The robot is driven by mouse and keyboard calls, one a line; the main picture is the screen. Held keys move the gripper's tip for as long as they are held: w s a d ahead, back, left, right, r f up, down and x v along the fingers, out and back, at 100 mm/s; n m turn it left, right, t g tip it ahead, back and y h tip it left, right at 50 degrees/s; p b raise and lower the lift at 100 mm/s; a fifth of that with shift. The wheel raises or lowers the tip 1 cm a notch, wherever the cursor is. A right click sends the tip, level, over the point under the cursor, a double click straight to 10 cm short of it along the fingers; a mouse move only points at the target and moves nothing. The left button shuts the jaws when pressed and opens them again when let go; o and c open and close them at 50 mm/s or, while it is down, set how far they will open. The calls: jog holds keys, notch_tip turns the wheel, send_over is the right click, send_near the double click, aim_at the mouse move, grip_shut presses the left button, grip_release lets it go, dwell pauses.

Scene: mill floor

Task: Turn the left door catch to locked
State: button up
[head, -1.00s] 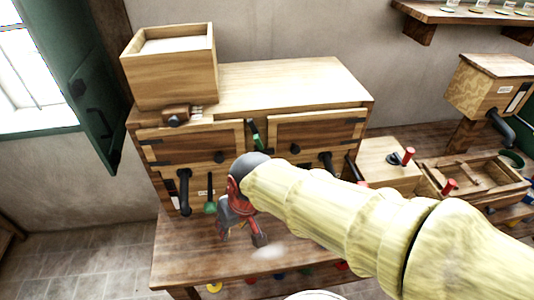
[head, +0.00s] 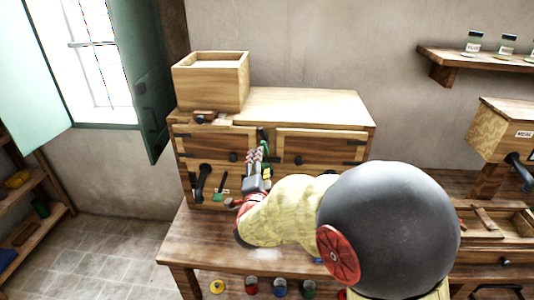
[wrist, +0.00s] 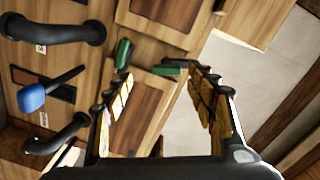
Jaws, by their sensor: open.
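The wooden cabinet (head: 300,108) stands on a bench, with a left door (head: 212,140) and a right door (head: 320,145). A green-handled catch (head: 262,136) stands near upright between the doors. The wrist view, turned sideways, shows two green handles: one (wrist: 123,52) beside a fingertip and one (wrist: 170,69) seen between the fingertips. I cannot tell which belongs to the left door. My gripper (head: 258,156) is open and empty in front of the door gap, and it also shows in the wrist view (wrist: 159,78). It hides the cabinet's lower middle. Contact cannot be judged.
An open wooden box (head: 210,85) sits on the cabinet. Below the doors are a black handle (head: 202,182), a green-tipped lever (head: 218,195) and a blue-tipped lever (wrist: 32,97). An open green shutter (head: 140,80) stands left. A wall shelf (head: 470,60) is at upper right.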

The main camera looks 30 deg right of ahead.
aim_at(265, 150)
jog(key=shift+m, duration=0.4)
jog(key=x, duration=0.2)
jog(key=r+x, duration=0.1)
jog(key=x, duration=0.5)
jog(key=shift+s+d+r+b, duration=0.15)
jog(key=shift+r+b, duration=0.05)
jog(key=shift+b, duration=0.2)
jog(key=shift+c, duration=0.8)
jog(key=c, duration=1)
